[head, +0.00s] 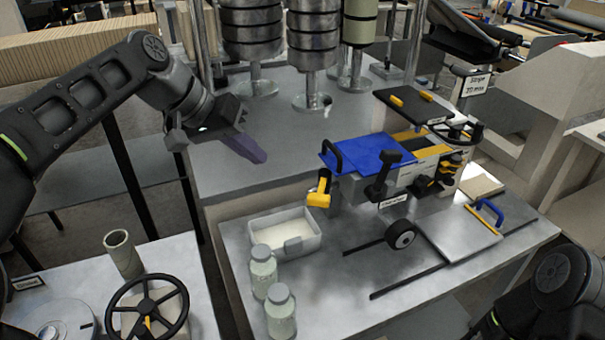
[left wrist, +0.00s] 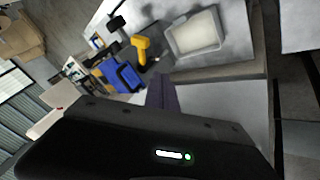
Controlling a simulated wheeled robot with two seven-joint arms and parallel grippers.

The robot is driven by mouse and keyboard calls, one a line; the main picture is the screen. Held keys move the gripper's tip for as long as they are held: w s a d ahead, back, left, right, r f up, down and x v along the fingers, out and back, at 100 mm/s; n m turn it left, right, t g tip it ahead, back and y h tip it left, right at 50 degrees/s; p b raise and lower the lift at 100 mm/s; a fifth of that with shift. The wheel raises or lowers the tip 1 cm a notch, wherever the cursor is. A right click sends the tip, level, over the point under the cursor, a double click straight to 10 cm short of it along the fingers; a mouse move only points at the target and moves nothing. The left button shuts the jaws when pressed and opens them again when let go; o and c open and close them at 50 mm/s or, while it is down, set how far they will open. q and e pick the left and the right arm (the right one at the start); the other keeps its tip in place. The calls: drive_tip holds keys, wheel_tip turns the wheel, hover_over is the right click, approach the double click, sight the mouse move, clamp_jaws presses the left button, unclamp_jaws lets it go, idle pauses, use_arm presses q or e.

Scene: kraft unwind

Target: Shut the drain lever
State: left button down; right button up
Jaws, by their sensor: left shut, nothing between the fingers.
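A yellow lever (head: 320,187), which I take for the drain lever, is at the left end of the machine with the blue lid (head: 372,155). Its handle points down, above the pale tray (head: 310,231). It also shows in the left wrist view (left wrist: 142,49). My left gripper (head: 260,156) is shut and empty, its purple fingers pointing right and down. It is up and to the left of the lever, apart from it. In the left wrist view its fingers (left wrist: 160,90) show below the lever. My right arm shows at the lower right, its gripper out of view.
Two pale green jars (head: 281,312) stand by the tray at the table's near left. A black lever (head: 382,178) and a black roller (head: 400,234) are right of the yellow lever. Metal columns with stacked discs (head: 313,50) stand behind. A black handwheel (head: 147,308) is at lower left.

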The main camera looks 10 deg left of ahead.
sight(321, 189)
use_arm(q)
drive_tip(key=w+d+f+p, duration=0.2)
drive_tip(key=w+d+f, duration=0.1)
drive_tip(key=d+f, duration=0.5)
drive_tip(key=shift+w+d, duration=0.35)
drive_tip(key=shift+d, duration=0.05)
drive_tip(key=shift+d, duration=0.1)
idle(0.4)
